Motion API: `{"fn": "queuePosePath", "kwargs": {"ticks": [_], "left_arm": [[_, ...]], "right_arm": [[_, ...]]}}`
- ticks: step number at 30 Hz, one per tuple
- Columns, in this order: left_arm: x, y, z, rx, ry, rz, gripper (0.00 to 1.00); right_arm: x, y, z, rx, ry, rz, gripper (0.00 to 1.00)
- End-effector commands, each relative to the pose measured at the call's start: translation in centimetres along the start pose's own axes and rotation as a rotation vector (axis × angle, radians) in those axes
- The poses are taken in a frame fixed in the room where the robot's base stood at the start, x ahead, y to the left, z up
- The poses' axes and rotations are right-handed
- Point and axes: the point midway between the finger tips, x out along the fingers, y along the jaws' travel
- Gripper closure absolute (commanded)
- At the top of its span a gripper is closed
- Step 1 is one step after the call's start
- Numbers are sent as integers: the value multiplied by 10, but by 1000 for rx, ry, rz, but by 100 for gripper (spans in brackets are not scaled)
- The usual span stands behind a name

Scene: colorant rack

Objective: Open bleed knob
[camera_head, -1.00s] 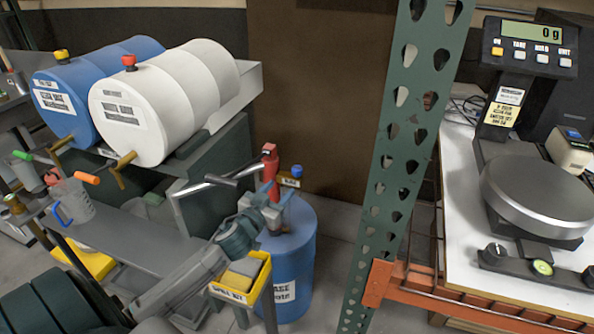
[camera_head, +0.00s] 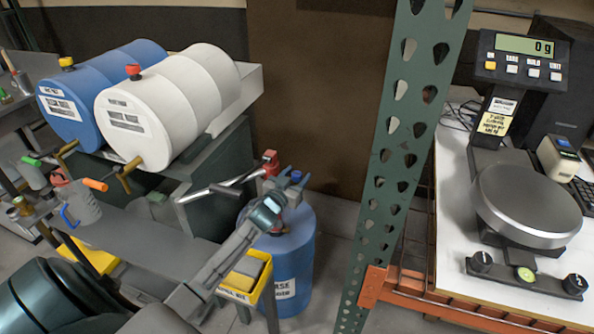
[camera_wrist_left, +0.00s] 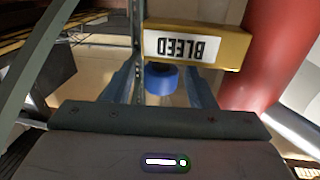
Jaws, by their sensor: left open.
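The blue bleed knob (camera_wrist_left: 161,78) shows in the left wrist view below a yellow tag (camera_wrist_left: 232,47) with the word BLEED, upside down. In the head view the knob (camera_head: 296,176) is a small blue spot above the blue drum (camera_head: 298,262), partly hidden by my gripper. My left gripper (camera_head: 293,181) is open, its fingers pointing up at the knob. In the left wrist view its two fingers stand apart on either side of the knob; I cannot tell whether they touch it. My right gripper is not in view.
A red pump (camera_head: 270,162) with a grey lever (camera_head: 226,189) stands close to my left gripper. A yellow bin (camera_head: 239,294) sits below my forearm. A green perforated post (camera_head: 390,190) rises right of the drum. White (camera_head: 185,105) and blue (camera_head: 75,110) drums lie at left.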

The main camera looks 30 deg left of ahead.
Motion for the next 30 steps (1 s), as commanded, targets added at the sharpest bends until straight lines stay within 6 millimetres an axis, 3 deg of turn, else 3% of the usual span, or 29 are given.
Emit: {"fn": "queuePosePath", "kwargs": {"ticks": [12,19,30], "left_arm": [[6,0,1,-1,0,0,50],[6,0,1,-1,0,0,92],[6,1,2,1,0,-12,92]], "right_arm": [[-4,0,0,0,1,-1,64],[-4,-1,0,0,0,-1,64],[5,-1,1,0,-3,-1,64]]}}
